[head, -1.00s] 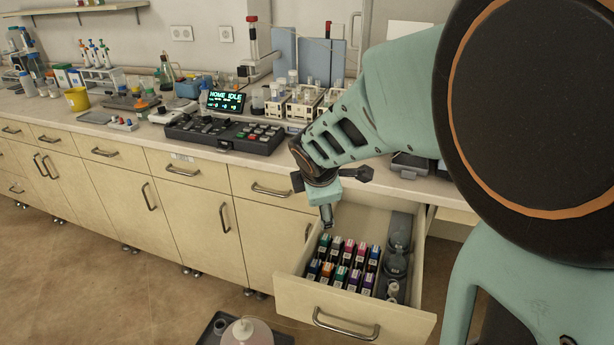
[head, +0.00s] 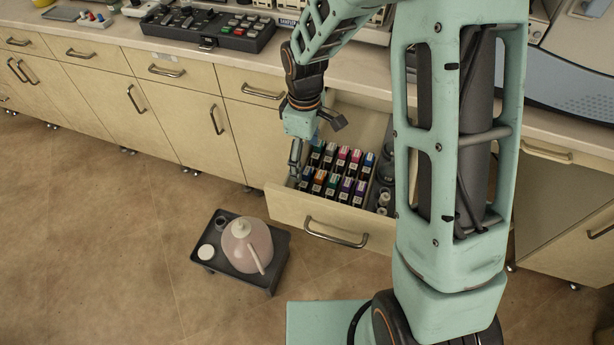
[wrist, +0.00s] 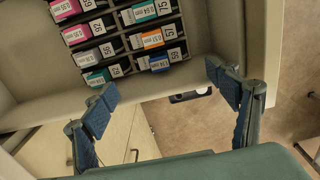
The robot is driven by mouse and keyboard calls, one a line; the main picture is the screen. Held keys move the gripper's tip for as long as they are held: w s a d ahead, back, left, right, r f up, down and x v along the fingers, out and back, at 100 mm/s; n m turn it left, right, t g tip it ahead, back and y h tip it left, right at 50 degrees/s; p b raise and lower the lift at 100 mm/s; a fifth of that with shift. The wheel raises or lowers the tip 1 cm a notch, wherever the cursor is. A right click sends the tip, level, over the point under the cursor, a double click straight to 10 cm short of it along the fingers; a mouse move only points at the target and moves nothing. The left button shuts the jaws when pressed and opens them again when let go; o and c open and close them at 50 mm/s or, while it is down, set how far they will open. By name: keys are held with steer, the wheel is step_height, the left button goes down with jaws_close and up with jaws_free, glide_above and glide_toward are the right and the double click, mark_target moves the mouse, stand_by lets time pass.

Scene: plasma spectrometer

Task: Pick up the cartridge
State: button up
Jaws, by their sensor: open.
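Several cartridges (head: 340,186) with coloured labels stand in rows in the open drawer (head: 322,221). In the wrist view, cartridges with pink, grey, teal, orange and blue labels show at the top, such as an orange one (wrist: 153,39) and a blue one (wrist: 159,64). My gripper (head: 294,165) points down over the left part of the drawer, beside the cartridge rows. In the wrist view, my gripper (wrist: 165,100) has its two fingers wide apart with nothing between them. The cartridges lie beyond the fingertips, not touching them.
The drawer wall and front edge pass near my fingers. Dark-capped bottles (head: 386,180) stand at the drawer's right side. On the floor, a pink jug (head: 246,247) stands on a dark tray (head: 267,279). A control panel (head: 215,32) sits on the counter (head: 180,53).

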mark_target(307, 171)
steer(key=shift+s+d+f, duration=0.1)
steer(key=shift+f, duration=1.5)
steer(key=shift+d+f, duration=0.1)
steer(key=shift+f, duration=1.45)
steer(key=shift+c, duration=0.4)
steer(key=c, duration=1.3)
